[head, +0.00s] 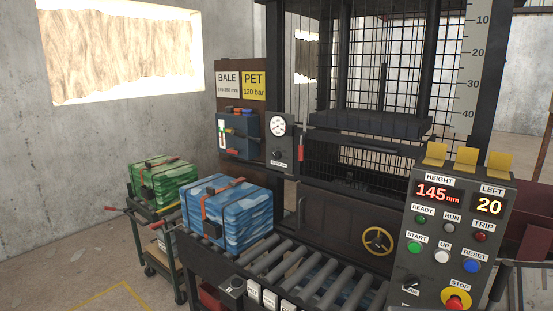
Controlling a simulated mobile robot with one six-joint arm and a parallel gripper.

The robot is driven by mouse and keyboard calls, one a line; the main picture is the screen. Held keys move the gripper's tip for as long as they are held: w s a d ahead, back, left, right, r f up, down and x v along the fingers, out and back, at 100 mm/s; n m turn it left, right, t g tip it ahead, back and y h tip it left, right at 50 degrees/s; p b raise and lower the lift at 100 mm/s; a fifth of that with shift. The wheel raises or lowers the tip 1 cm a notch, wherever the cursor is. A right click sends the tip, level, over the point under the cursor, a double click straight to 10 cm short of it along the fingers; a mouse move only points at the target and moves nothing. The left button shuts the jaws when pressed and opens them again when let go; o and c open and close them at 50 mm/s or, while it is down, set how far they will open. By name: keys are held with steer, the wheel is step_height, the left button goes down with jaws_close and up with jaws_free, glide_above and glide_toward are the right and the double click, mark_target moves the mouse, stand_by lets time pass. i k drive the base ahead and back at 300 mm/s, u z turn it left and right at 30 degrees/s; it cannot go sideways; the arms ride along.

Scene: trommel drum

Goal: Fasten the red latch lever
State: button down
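In the head view, a small lever with a red grip (300,154) hangs upright beside the pressure gauge box (279,144), at the left side of a dark baling press. A second small red handle (232,152) sticks out below the blue-grey box (238,135) further left. I cannot tell which of these, if either, is the red latch lever, nor whether a latch is fastened. The press's lower door (340,222) carries a yellow handwheel (378,241) and looks closed. My gripper is not in view.
A blue bale (235,210) sits on the roller conveyor (297,263) before the press. A green bale (163,182) rests on a cart (153,240) at left. A control panel (455,235) reading 145 mm stands at right. Floor at lower left is mostly clear.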

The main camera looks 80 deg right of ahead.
mark_target(303, 134)
steer(key=u, duration=0.3)
steer(key=k, duration=1.6)
steer(key=z, duration=0.65)
steer(key=i, duration=0.9)
